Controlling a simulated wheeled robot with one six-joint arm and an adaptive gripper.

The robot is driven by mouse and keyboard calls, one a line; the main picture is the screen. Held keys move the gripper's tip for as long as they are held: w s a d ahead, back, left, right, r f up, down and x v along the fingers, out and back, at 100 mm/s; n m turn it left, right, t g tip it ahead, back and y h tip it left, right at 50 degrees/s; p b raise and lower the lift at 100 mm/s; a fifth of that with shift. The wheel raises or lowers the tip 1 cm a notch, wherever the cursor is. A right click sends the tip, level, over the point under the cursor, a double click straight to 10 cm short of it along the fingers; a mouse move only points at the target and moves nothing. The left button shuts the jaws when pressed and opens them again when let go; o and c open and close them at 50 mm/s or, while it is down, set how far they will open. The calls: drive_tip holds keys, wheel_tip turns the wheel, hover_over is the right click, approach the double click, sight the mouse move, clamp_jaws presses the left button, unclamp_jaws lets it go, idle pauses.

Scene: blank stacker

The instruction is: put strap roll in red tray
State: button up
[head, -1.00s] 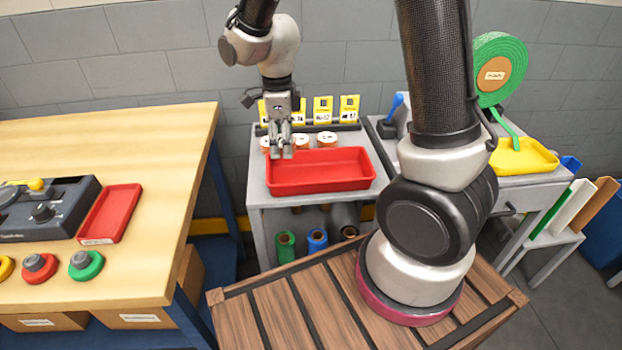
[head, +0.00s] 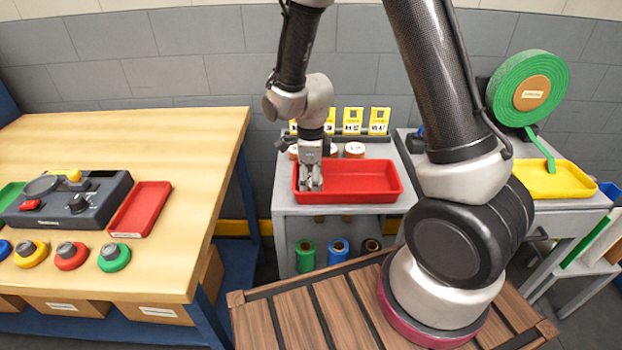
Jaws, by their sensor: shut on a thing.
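The red tray (head: 347,194) sits on the grey table in the middle of the head view. My gripper (head: 311,186) points down over the left end of the tray, with its fingertips inside the tray's outline. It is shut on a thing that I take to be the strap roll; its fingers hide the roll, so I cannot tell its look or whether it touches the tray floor. Small orange rolls with white tops stand behind the tray, one on the right (head: 354,149) and one on the left (head: 293,152).
Yellow cards (head: 352,121) stand behind the rolls. A large green roll (head: 527,90) stands above a yellow tray (head: 552,180) at right. A smaller red tray (head: 141,208) lies on the wooden bench beside a control box (head: 68,200). Coloured spools (head: 338,251) stand underneath.

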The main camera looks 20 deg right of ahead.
drive_tip(key=o, duration=0.8)
drive_tip(key=shift+c, duration=0.2)
wheel_tip(320, 180, up, 11)
drive_tip(key=s+d+r+n+t, duration=0.2)
drive_tip(key=s+d+r+n, duration=0.4)
drive_tip(key=d+r+n, duration=0.45)
drive_tip(key=s+d+r+n+t, duration=0.1)
drive_tip(key=s+d+r+n, duration=0.1)
drive_tip(key=s+n, duration=0.4)
drive_tip(key=s+d+r+n+t, duration=0.1)
drive_tip(key=s+d+r+n, duration=0.1)
drive_tip(key=s+r+n, duration=0.3)
drive_tip(key=shift+s+d+n, duration=0.3)
drive_tip(key=shift+s+n, duration=0.35)
drive_tip(key=shift+s, duration=0.4)
